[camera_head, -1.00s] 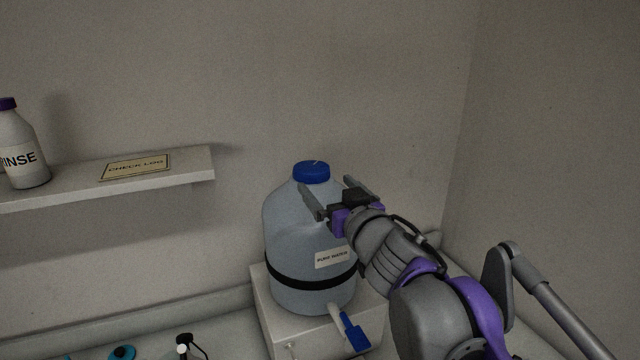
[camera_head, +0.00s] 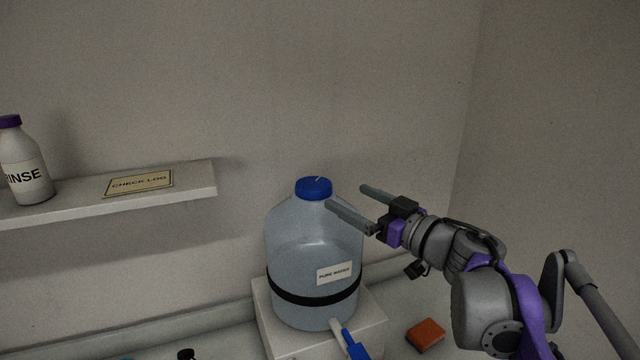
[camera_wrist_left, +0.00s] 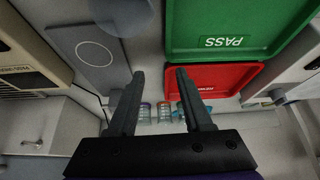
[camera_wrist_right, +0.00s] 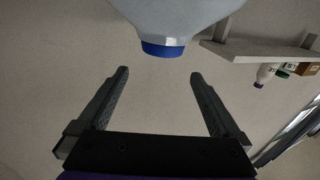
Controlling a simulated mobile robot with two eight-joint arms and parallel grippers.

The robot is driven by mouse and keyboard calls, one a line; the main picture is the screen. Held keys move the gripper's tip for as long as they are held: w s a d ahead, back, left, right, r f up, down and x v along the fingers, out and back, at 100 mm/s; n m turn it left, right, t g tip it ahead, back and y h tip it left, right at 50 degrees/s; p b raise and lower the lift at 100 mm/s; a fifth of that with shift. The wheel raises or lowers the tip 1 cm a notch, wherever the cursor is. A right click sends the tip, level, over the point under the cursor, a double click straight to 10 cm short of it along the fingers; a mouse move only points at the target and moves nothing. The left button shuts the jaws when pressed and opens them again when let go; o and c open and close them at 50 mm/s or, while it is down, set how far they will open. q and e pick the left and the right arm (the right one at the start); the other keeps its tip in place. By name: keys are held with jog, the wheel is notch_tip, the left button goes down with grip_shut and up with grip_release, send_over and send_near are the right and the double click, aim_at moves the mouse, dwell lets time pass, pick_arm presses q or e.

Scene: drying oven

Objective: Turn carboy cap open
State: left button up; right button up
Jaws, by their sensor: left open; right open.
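The carboy (camera_head: 315,245) is a large translucent bottle with a black band and a "PURE WATER" label. It stands upright on a white box, with its blue cap (camera_head: 314,188) on top. My right gripper (camera_head: 345,202) is open and empty, just right of the cap and apart from it. In the right wrist view the cap (camera_wrist_right: 162,49) shows ahead, beyond the open fingertips (camera_wrist_right: 158,74) and roughly centred between them. My left gripper is outside the head view. In the left wrist view it (camera_wrist_left: 156,72) is open with nothing between its fingers.
The white box (camera_head: 372,310) bears the carboy, and a blue-handled tap (camera_head: 352,343) is low at its front. A red-orange block (camera_head: 425,334) lies to the right. A shelf (camera_head: 120,203) holds a rinse bottle (camera_head: 23,165). Green (camera_wrist_left: 185,30) and red (camera_wrist_left: 182,78) trays show in the left wrist view.

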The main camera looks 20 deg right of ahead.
aim_at(326, 190)
jog(key=shift+g+y, duration=0.3)
jog(key=shift+y, duration=0.1)
jog(key=p+x, duration=0.2)
jog(key=x, duration=0.7)
jog(key=shift+w+f, duration=0.1)
jog(key=shift+f, duration=0.1)
jog(key=shift+w+a+f, duration=0.1)
jog(key=shift+w, duration=0.3)
pick_arm(q)
jog(key=r, duration=0.1)
jog(key=w+r, duration=0.1)
jog(key=r, duration=0.1)
jog(key=shift+w+r, duration=0.2)
